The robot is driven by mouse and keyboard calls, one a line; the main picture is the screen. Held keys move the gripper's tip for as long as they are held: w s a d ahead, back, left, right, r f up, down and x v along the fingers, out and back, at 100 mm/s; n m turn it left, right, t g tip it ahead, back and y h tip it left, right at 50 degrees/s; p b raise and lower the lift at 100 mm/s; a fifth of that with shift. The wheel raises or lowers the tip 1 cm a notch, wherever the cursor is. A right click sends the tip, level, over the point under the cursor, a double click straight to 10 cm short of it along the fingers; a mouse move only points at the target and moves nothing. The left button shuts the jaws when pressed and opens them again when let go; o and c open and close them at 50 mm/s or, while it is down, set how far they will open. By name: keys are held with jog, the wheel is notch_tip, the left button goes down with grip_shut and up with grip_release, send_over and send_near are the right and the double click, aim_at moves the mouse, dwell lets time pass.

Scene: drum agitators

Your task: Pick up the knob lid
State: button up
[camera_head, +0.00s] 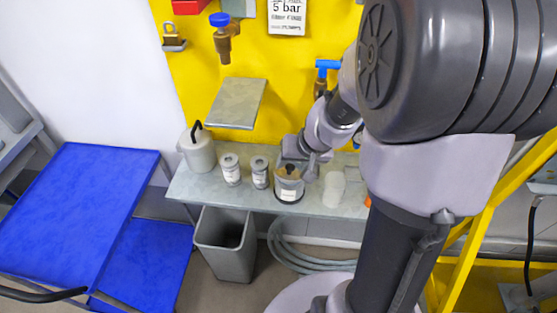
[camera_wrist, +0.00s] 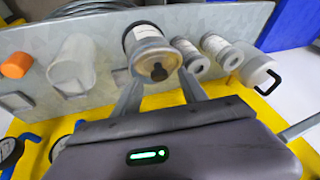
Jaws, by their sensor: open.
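The knob lid (camera_wrist: 147,61) is a tan disc with a small dark knob, on top of a grey metal canister (camera_wrist: 140,35) with a pale label. In the head view the lid (camera_head: 289,174) sits on the canister (camera_head: 289,190) at the middle of the grey shelf. My gripper (camera_wrist: 162,88) is open, its two fingers pointing toward the lid, one on each side of the knob in the wrist view. I cannot tell if they touch it. In the head view my gripper (camera_head: 298,167) is just behind and above the lid, its fingertips partly unclear.
Two small labelled jars (camera_head: 231,169) (camera_head: 260,172) and a white jug (camera_head: 197,149) stand left of the canister. A pale translucent cup (camera_head: 333,188) stands to its right. A raised grey plate (camera_head: 236,103) juts from the yellow wall. A grey bin (camera_head: 224,262) stands below the shelf (camera_head: 205,193).

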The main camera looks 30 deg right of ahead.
jog(key=shift+x, duration=0.8)
jog(key=shift+s+r, duration=0.1)
jog(key=shift+c, duration=0.7)
grip_shut()
